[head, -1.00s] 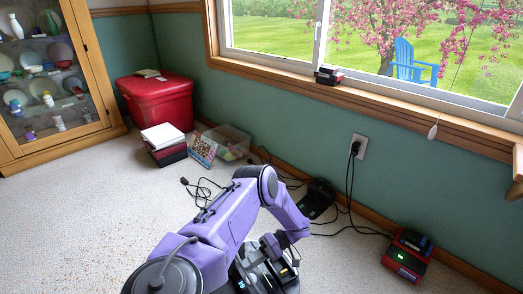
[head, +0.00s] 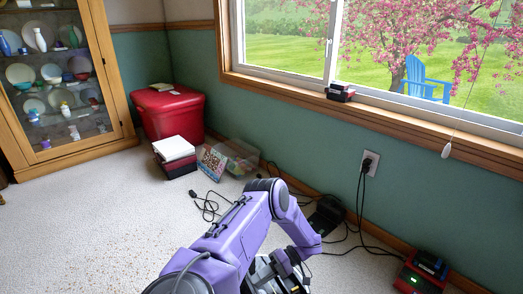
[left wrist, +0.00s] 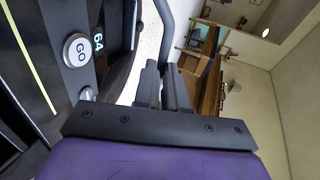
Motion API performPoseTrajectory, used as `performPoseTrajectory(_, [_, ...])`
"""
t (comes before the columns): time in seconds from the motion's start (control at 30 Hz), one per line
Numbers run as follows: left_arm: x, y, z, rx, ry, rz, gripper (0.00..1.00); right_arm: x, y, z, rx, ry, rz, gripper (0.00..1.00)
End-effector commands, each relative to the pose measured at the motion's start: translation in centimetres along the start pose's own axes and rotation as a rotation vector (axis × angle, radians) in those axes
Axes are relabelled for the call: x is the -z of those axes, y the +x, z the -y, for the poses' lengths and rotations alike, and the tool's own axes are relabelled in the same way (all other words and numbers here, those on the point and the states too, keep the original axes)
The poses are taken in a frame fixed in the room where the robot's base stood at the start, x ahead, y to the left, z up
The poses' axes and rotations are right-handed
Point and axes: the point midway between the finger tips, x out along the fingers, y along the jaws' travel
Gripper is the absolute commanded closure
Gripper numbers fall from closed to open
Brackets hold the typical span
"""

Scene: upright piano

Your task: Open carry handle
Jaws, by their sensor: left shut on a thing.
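A dark device panel (left wrist: 60,75) fills the left of the left wrist view, with a round GO button (left wrist: 77,49) and a "64" marking. A grey curved bar (left wrist: 166,16), seemingly the carry handle, rises beside the panel. My left gripper (left wrist: 162,76) is shut on the bar, its two dark fingers close together around it; the exact contact is partly hidden. In the head view my left gripper (head: 288,265) is low in the middle, below my bent purple arm, over a dark and pale object cut off by the bottom edge. My right gripper is not in view.
A red storage bin (head: 172,112), stacked boxes (head: 174,148) and a clear tub (head: 238,158) stand along the wall. Black cables (head: 345,240) run across the carpet to a red charger (head: 420,272). A glass cabinet (head: 60,75) is at left. Carpet at left is clear.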

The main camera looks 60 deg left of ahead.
Motion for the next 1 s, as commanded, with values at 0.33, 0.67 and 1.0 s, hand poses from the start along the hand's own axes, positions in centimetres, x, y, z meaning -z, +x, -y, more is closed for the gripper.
performPoseTrajectory(0.33, [0.36, 0.05, -0.11, -0.003, -0.003, -0.009, 1.00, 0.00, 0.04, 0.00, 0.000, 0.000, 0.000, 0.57])
performPoseTrajectory(0.67, [0.39, 0.03, -0.10, -0.003, -0.004, -0.010, 0.80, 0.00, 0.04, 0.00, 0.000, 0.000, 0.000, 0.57])
performPoseTrajectory(1.0, [0.15, -0.14, -0.05, -0.001, -0.002, -0.006, 0.63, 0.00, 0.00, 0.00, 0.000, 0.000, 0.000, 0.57])
